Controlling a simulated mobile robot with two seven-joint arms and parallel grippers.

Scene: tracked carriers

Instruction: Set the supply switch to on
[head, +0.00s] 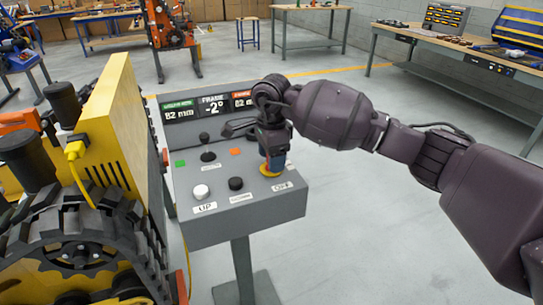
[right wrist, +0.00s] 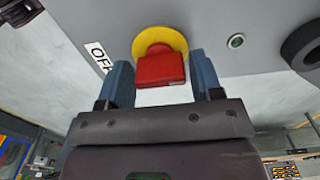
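The supply switch is a red knob on a round yellow plate (right wrist: 165,38) on the grey console; the red knob (right wrist: 160,70) shows in the right wrist view. An OFF label (right wrist: 98,56) sits beside it; an OFF label (head: 282,187) also shows in the head view. My right gripper (right wrist: 163,75) has its two blue fingers on either side of the red knob, very close to it. Whether they press on it is unclear. In the head view my right gripper (head: 272,160) points down over the yellow plate and hides most of the switch. My left gripper is not in view.
The console (head: 262,210) carries a white button (head: 201,191), a black button (head: 235,184), a black joystick (head: 208,156) and a display (head: 212,106) reading -2°. A yellow tracked carrier (head: 115,125) stands close at left. Workbenches stand behind. The floor right of the console is clear.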

